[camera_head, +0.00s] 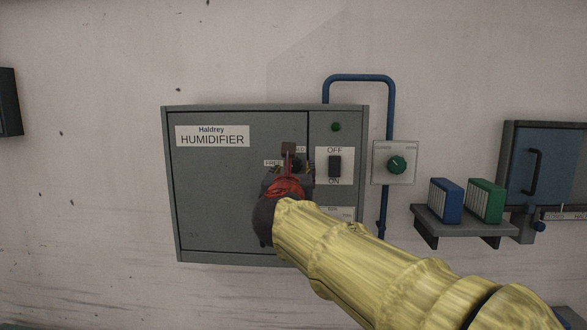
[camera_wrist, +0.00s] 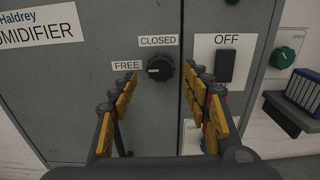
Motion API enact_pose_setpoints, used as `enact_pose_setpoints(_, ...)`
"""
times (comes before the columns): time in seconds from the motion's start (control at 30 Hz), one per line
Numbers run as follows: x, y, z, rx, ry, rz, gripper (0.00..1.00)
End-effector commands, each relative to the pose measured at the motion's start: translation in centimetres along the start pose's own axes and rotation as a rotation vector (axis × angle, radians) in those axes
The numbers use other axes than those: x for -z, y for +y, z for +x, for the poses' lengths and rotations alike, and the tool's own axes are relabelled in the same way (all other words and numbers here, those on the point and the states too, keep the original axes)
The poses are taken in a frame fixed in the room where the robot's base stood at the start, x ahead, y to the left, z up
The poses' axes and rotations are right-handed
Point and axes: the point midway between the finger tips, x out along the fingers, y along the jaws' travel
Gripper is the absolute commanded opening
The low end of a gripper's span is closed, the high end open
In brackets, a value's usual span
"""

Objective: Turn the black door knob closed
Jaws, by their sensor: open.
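The black door knob (camera_wrist: 160,68) is on the grey humidifier door, near the door's right edge. Its white mark points left, toward the FREE label (camera_wrist: 127,65); the CLOSED label (camera_wrist: 158,40) is above it. My gripper (camera_wrist: 164,75) is open, with one yellow-padded finger to the left of the knob and the other to its right. No finger visibly touches the knob, and the exact depth gap is hard to tell. In the head view my gripper (camera_head: 291,165) is in front of the door and mostly covers the knob.
The humidifier cabinet (camera_head: 225,190) is on the wall. A black OFF/ON switch (camera_head: 335,166) sits right of the knob. A green dial (camera_head: 397,165), a blue pipe (camera_head: 388,110) and a shelf (camera_head: 465,222) with blue and green binders are farther right.

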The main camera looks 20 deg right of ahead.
Motion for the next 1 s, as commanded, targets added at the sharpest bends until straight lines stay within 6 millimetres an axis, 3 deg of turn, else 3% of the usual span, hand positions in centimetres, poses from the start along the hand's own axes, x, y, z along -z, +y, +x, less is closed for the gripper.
enact_pose_setpoints(0.2, 0.0, 0.0, 2.5, 0.001, 0.001, 0.002, 0.48)
enact_pose_setpoints(0.57, 0.0, -0.1, 3.1, 0.001, 0.0, 0.002, 0.48)
enact_pose_setpoints(1.0, 0.0, 0.0, 3.0, 0.0, 0.001, 0.003, 0.23)
